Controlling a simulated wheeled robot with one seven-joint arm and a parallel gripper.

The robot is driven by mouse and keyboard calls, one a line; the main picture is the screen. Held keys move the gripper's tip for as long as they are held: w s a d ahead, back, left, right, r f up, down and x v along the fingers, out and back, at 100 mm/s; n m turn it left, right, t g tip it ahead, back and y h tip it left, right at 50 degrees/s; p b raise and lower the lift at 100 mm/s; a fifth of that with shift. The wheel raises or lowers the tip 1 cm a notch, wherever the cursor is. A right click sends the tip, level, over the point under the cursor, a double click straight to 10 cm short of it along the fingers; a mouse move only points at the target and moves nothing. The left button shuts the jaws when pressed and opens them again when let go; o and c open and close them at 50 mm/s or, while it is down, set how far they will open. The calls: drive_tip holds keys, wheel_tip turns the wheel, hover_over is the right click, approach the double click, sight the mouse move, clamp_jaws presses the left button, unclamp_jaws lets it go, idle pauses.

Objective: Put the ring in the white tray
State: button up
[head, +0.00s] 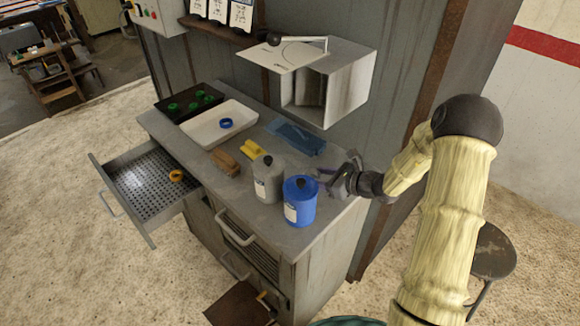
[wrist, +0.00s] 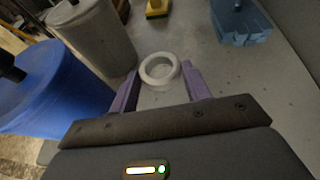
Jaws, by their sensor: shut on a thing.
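My gripper (head: 327,180) is over the right end of the grey worktop, just right of the blue canister. In the wrist view my gripper (wrist: 160,82) has its purple fingers shut on a pale grey-white ring (wrist: 159,70), one finger on each side. The ring cannot be made out in the head view. The white tray (head: 196,134) lies at the left on the worktop, apart from my gripper. A blue ring (head: 226,123) lies inside it.
The blue canister (head: 300,203) and a grey canister (head: 266,180) stand left of my gripper. Behind are a blue item (head: 297,137) and a wall box (head: 345,90). Yellow (head: 251,149) and brown (head: 227,162) objects lie mid-worktop. An open drawer (head: 145,184) holds an orange item (head: 177,175).

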drive_tip(key=p, duration=0.2)
hover_over(293, 172)
drive_tip(key=s+d, duration=0.1)
drive_tip(key=s, duration=0.2)
drive_tip(key=shift+w+a, duration=0.15)
drive_tip(key=shift+a, duration=0.05)
drive_tip(key=shift+w+a+r, duration=0.1)
drive_tip(key=shift+w+a, duration=0.15)
drive_tip(key=shift+a, duration=0.15)
wheel_tip(293, 172, down, 3)
drive_tip(key=shift+r+p, duration=0.15)
drive_tip(key=shift+p, duration=0.5)
drive_tip(key=shift+d+f, duration=0.1)
drive_tip(key=shift+f, duration=0.4)
drive_tip(key=shift+f, duration=0.1)
